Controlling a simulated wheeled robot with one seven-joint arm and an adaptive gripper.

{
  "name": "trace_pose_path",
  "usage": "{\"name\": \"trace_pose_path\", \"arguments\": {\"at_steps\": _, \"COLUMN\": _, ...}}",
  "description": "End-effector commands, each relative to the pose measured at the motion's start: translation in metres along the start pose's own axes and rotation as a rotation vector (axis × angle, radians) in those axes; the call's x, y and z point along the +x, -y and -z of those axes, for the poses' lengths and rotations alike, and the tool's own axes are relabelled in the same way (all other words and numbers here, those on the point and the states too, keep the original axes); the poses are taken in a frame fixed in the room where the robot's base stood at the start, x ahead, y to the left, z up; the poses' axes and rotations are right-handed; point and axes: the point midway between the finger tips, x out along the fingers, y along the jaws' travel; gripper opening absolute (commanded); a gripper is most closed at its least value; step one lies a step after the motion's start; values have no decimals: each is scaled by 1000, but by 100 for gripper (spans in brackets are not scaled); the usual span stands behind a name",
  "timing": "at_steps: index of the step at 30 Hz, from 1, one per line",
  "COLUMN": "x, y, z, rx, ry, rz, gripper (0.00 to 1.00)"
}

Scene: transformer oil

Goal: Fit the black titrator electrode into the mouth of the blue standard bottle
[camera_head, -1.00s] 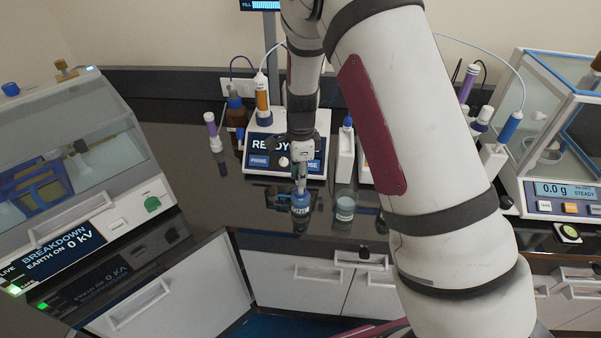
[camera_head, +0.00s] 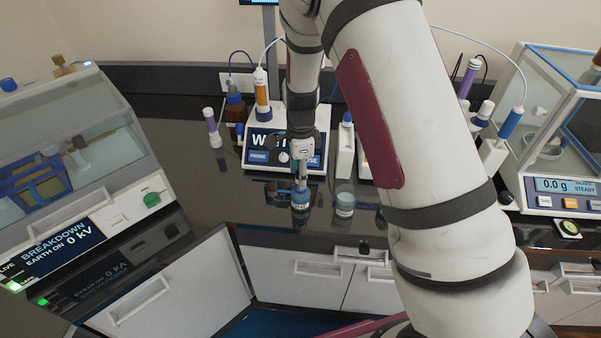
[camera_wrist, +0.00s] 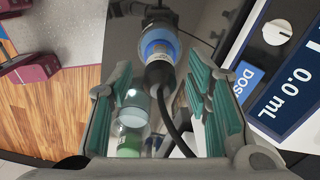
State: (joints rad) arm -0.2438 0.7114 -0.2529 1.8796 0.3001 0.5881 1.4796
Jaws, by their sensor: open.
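The blue standard bottle (camera_head: 301,194) stands upright on the dark bench, below my gripper (camera_head: 302,174). In the wrist view my gripper (camera_wrist: 165,105) is open, its teal pads apart on both sides. The black titrator electrode (camera_wrist: 159,76) shows between and beyond the pads, with a black cable running from it toward the camera. Its far end meets the blue top of the bottle (camera_wrist: 157,42) and appears to be in the mouth. I cannot tell how deep it sits. In the head view the electrode is mostly hidden by my gripper.
A clear jar (camera_head: 345,203) stands close right of the bottle. Behind is the titrator (camera_head: 262,142) with its display. The breakdown tester (camera_head: 90,200) is at left, the balance (camera_head: 562,188) at right.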

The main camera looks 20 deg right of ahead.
Motion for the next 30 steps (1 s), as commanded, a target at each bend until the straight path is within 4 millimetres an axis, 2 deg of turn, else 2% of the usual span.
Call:
{"name": "trace_pose_path", "arguments": {"at_steps": 5, "x": -26, "y": 1, "z": -1, "rx": -2, "ry": 1, "rz": 5, "gripper": 45}}
{"name": "trace_pose_path", "arguments": {"at_steps": 12, "x": -75, "y": 1, "z": -1, "rx": -2, "ry": 2, "rz": 5, "gripper": 45}}
{"name": "trace_pose_path", "arguments": {"at_steps": 18, "x": -104, "y": 1, "z": 0, "rx": -1, "ry": 1, "rz": 3, "gripper": 45}}
{"name": "trace_pose_path", "arguments": {"at_steps": 23, "x": -116, "y": 0, "z": 0, "rx": -1, "ry": 1, "rz": 2, "gripper": 45}}
{"name": "trace_pose_path", "arguments": {"at_steps": 30, "x": -117, "y": 0, "z": 0, "rx": 0, "ry": 0, "rz": 0, "gripper": 45}}
